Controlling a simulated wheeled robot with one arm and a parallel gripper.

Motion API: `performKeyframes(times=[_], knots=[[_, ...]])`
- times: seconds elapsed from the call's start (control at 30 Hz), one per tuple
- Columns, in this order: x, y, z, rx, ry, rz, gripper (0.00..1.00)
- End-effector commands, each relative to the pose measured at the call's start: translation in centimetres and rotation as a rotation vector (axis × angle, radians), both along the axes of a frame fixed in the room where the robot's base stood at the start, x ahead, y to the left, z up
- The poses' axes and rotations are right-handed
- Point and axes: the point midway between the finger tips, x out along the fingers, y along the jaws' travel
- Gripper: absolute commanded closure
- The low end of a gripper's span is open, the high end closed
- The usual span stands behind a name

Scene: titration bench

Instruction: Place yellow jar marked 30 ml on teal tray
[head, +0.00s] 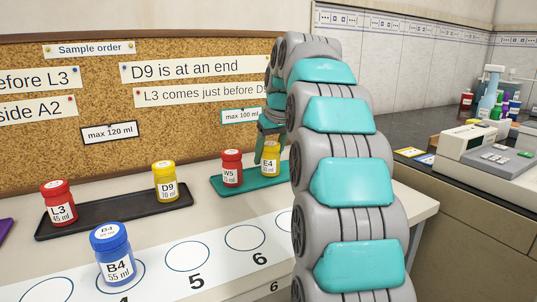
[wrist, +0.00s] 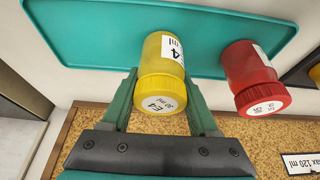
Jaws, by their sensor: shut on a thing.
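The yellow jar E4 (head: 270,158), whose cap reads 30 ml in the wrist view (wrist: 161,97), is upright between the fingers of my gripper (wrist: 160,80), which is shut on it. The jar is at the teal tray (head: 227,188), to the right of the red jar W5 (head: 231,169) that stands on this tray. I cannot tell whether its base touches the tray. The teal tray also fills the upper part of the wrist view (wrist: 85,35). My arm hides the tray's right end in the head view.
A black tray (head: 112,213) holds red jar L3 (head: 58,204) and yellow jar D9 (head: 165,182). Blue jar B4 (head: 112,254) stands on the numbered white strip (head: 165,282) in front. A cork board (head: 100,110) with notes rises behind the trays.

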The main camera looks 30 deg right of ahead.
Motion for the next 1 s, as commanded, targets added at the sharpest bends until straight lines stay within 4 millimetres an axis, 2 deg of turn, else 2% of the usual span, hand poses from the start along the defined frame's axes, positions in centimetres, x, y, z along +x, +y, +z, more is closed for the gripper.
performKeyframes(times=[0.23,0.27,0.5,0.83,1.0], knots=[[0.0,0.0,-0.5,0.0,0.0,0.0,0.94],[0.0,0.0,-0.4,0.0,0.0,0.0,0.36],[0.0,0.0,-0.4,0.0,0.0,0.0,0.1],[0.0,0.0,-0.1,0.0,0.001,0.0,0.1],[-0.6,0.4,1.3,0.001,0.001,0.001,0.1]])
